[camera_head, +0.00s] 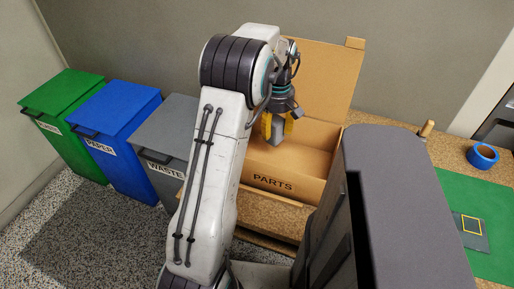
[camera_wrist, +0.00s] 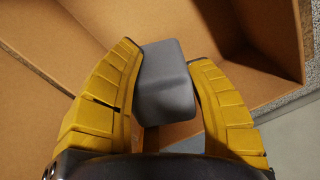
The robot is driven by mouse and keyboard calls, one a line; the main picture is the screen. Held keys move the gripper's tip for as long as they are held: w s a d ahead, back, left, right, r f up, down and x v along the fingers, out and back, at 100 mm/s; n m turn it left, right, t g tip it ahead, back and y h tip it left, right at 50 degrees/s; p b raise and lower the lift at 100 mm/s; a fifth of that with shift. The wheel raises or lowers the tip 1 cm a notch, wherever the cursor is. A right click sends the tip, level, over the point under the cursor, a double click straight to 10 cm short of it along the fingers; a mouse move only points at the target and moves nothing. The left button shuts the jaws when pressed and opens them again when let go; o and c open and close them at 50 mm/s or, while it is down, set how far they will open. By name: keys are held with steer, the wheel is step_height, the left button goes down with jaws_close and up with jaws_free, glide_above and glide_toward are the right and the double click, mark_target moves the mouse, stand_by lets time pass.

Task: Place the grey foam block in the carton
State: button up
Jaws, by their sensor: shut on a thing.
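The grey foam block (camera_wrist: 165,80) is held between the two yellow fingers of my gripper (camera_wrist: 163,85) in the wrist view. In the head view my gripper (camera_head: 276,127) hangs over the open carton (camera_head: 274,182) marked PARTS, near its left side. The carton's brown inside (camera_wrist: 60,50) lies below and around the block in the wrist view. The block seems to be at or above the carton's opening; I cannot tell its exact height or whether it touches the bottom.
The carton's raised flap (camera_head: 335,75) stands at the back. Green (camera_head: 65,95), blue (camera_head: 120,105) and grey (camera_head: 165,130) bins stand at the left. At the right, blue tape (camera_head: 483,157) and a green mat (camera_head: 452,190) lie on the bench.

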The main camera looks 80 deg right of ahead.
steer(key=w+f, duration=0.1)
steer(key=w, duration=0.1)
steer(key=w+f, duration=0.1)
steer(key=w, duration=0.1)
steer(key=w+f, duration=0.2)
steer(key=shift+w, duration=0.4)
steer(key=shift+f, duration=2.05)
steer(key=shift+f+b, duration=0.1)
steer(key=shift+b, duration=0.2)
steer(key=shift+f, duration=0.1)
steer(key=o, duration=0.5)
steer(key=shift+c, duration=0.2)
step_height(320, 180, up, 12)
steer(key=p, duration=0.1)
steer(key=shift+r, duration=0.25)
